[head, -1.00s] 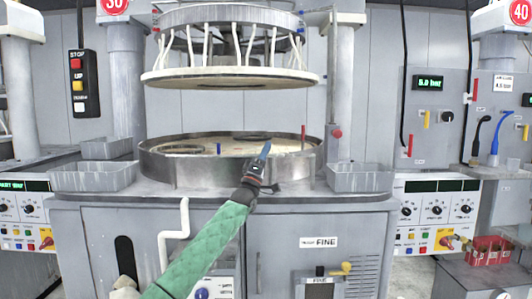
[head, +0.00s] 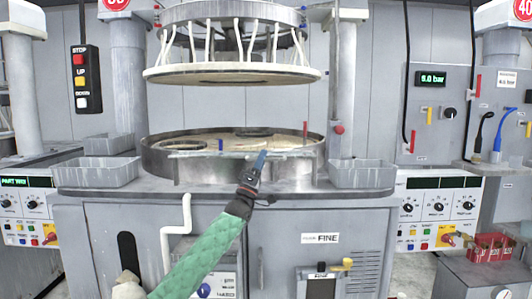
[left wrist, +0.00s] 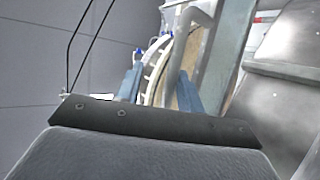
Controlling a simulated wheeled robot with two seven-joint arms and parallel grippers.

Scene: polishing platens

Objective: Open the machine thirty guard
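The machine under the partly cut-off red sign (head: 116,4) has a round lower basin. Its metal front guard (head: 200,170) stands at the basin's front, with a thin flat strip along its top. My left gripper (head: 260,162), with blue fingers on a green-sleeved arm, is at the front guard, right of its middle. In the left wrist view its two fingers (left wrist: 160,90) are apart. A grey bar lies between or behind them there; I cannot tell whether they touch it. My right gripper is not in view.
The white-rimmed upper platen (head: 232,74) hangs above the basin. Grey trays stand at the left (head: 95,173) and right (head: 361,174) of the deck. A pendant with buttons (head: 85,78) hangs at the left. A white bent pipe (head: 172,228) rises beside my left arm.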

